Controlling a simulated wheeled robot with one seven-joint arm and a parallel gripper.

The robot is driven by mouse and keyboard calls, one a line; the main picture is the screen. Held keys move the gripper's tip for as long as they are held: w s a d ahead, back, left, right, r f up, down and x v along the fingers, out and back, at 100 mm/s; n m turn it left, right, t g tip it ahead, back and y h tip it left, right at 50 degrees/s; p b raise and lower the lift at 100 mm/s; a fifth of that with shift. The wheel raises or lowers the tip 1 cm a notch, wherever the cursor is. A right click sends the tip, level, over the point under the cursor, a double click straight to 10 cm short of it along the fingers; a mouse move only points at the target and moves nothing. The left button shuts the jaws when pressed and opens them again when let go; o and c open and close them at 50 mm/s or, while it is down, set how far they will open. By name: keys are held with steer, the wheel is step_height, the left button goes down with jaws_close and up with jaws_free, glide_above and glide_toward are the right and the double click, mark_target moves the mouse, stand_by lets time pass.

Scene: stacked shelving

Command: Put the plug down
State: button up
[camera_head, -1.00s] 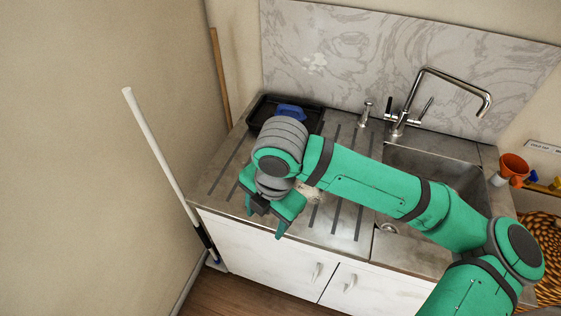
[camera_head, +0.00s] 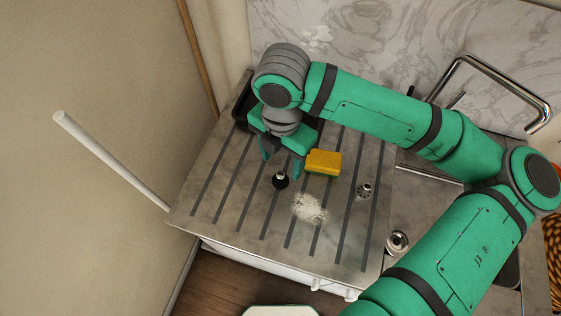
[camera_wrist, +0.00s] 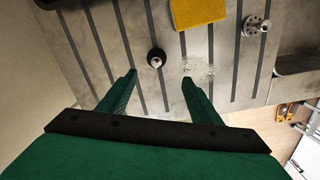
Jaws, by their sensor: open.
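A small black round plug (camera_head: 280,181) with a pale knob on top rests on the grooved metal drainboard (camera_head: 225,200). It also shows in the wrist view (camera_wrist: 156,58). My gripper (camera_head: 281,162) is open and empty, its fingertips pointing down near the plug. In the wrist view, my two fingers (camera_wrist: 159,79) are spread apart, and the plug lies just beyond the gap between their tips, touching neither. The exact height of the fingertips above the board is hard to tell.
A yellow sponge (camera_head: 323,163) lies right of my gripper. A whitish crumbly patch (camera_head: 309,208) and a metal strainer (camera_head: 364,191) are on the board. The sink drain (camera_head: 397,242) and faucet (camera_head: 500,85) are to the right. A white pole (camera_head: 110,160) leans at left.

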mark_target(280, 174)
steer(key=f, duration=0.5)
steer(key=shift+w+f, duration=0.25)
steer(key=shift+w, duration=0.15)
steer(key=shift+a+f, duration=0.2)
steer(key=shift+f, duration=0.1)
steer(key=shift+d+f, duration=0.1)
steer(key=shift+f, duration=2.15)
steer(key=shift+w, duration=0.15)
steer(key=c, duration=1.2)
